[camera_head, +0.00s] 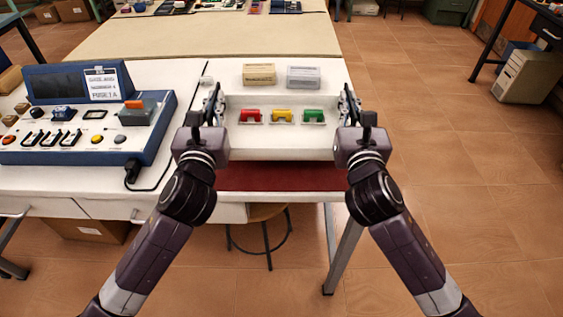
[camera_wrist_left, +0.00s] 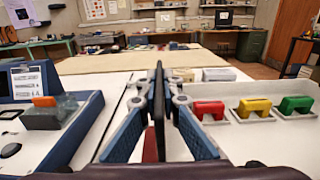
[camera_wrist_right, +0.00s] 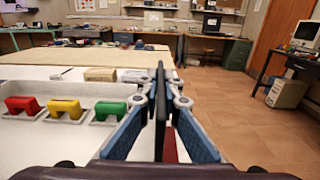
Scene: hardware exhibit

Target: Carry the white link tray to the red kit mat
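The white link tray (camera_head: 280,154) is level in the head view and holds a red link (camera_head: 250,116), a yellow link (camera_head: 282,116) and a green link (camera_head: 313,116) in a row. My left gripper (camera_head: 215,100) is at its left end and my right gripper (camera_head: 347,100) at its right end. Both have their fingers together at the tray's end walls; the exact contact is hidden. The red kit mat (camera_head: 280,178) shows below the tray's front wall, at the table's front edge. The tray hides part of it, and I cannot tell the gap between them.
A blue-framed control console (camera_head: 150,140) stands on the left with a black cable (camera_head: 160,165) beside it. Two small boxes, beige (camera_head: 259,74) and grey (camera_head: 303,77), sit behind the tray. A stool (camera_head: 262,230) is under the table. Open floor lies to the right.

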